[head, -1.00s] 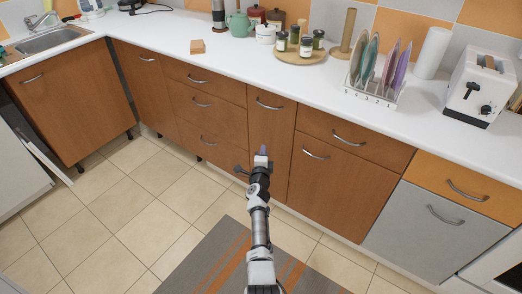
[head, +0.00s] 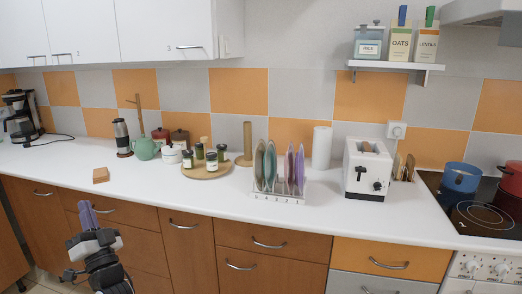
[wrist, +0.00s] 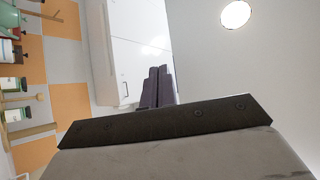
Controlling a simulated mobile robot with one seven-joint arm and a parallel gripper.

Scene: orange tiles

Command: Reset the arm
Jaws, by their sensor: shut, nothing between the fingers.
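My gripper (head: 88,216) shows at the lower left of the head view, in front of the wooden drawers and just below the counter's front edge. Its purple-grey fingers point up and lie together, with nothing between them. In the wrist view the closed fingers (wrist: 157,88) show in the middle, with white wall cabinets and ceiling behind them. My arm below the gripper runs out of the bottom of the head view.
The white counter (head: 130,182) carries a sponge-like block (head: 100,174), a round tray of jars (head: 206,170), a plate rack (head: 278,197) and a toaster (head: 367,170). A stove (head: 480,215) stands at right. Wall cabinets (head: 150,32) hang upper left. Free room lies before the drawers.

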